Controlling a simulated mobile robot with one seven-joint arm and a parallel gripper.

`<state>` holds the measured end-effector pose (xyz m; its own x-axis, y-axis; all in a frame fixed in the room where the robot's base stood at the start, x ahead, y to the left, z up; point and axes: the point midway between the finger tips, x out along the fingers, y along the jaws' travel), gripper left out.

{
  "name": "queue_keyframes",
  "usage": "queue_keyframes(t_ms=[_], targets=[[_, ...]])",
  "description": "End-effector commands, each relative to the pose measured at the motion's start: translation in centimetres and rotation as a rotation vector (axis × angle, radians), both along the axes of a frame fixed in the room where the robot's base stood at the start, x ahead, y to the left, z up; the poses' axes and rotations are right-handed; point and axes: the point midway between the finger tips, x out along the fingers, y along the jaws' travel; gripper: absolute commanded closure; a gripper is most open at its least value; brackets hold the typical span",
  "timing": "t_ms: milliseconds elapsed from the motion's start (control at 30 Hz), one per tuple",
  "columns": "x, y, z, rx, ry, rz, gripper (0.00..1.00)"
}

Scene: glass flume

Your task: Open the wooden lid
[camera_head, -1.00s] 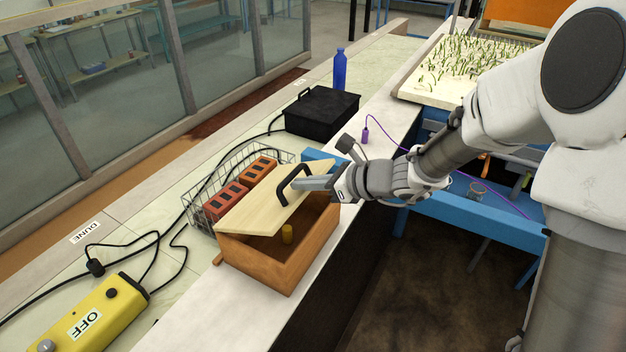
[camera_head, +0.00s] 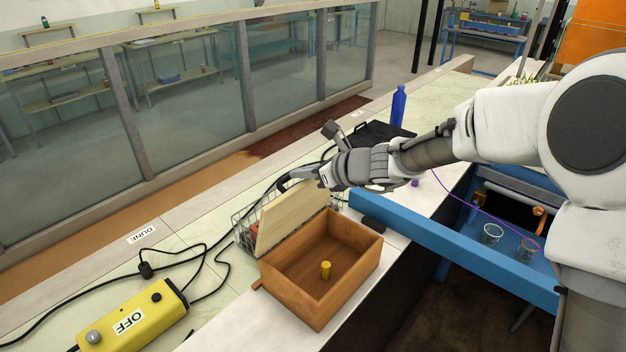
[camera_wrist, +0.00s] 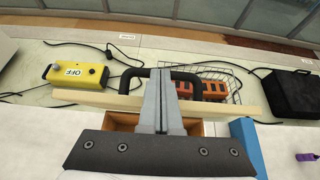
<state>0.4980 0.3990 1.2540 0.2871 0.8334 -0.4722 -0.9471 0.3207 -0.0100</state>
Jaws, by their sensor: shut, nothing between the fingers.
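The wooden box (camera_head: 325,296) stands on the bench with its inside open to view. A small yellow cylinder (camera_head: 325,270) stands on its floor. The pale wooden lid (camera_head: 296,218) is tilted up steeply along the box's far side. Its black handle (camera_wrist: 196,76) shows in the wrist view, behind the fingers. My gripper (camera_head: 286,181) is at the lid's upper part, by the handle. In the wrist view the fingers of my gripper (camera_wrist: 160,72) are together with nothing between them and overlap the handle's opening. I cannot tell whether they touch it.
A wire basket (camera_wrist: 235,87) with orange blocks (camera_wrist: 214,90) stands behind the lid. A yellow OFF control box (camera_head: 136,318) and cables lie left. A black case (camera_head: 372,140), a blue bottle (camera_head: 398,106) and a blue beam (camera_head: 450,246) are to the right.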

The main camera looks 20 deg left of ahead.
Motion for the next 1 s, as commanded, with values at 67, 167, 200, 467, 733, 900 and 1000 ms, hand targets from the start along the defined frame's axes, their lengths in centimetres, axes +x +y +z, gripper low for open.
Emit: queue_keyframes(t_ms=[67,167,200,467,733,900,1000], targets=[[0.1,0.4,0.1,0.0,0.001,0.0,1.0],[0.3,0.7,0.1,0.0,0.0,0.0,1.0],[0.3,0.8,0.1,0.0,0.0,0.0,1.0],[0.4,1.0,0.1,-0.001,0.0,0.0,1.0],[0.4,1.0,0.1,-0.001,0.0,0.0,1.0],[0.4,0.9,0.7,0.0,0.0,0.0,1.0],[0.5,0.7,1.8,0.0,0.0,0.0,1.0]])
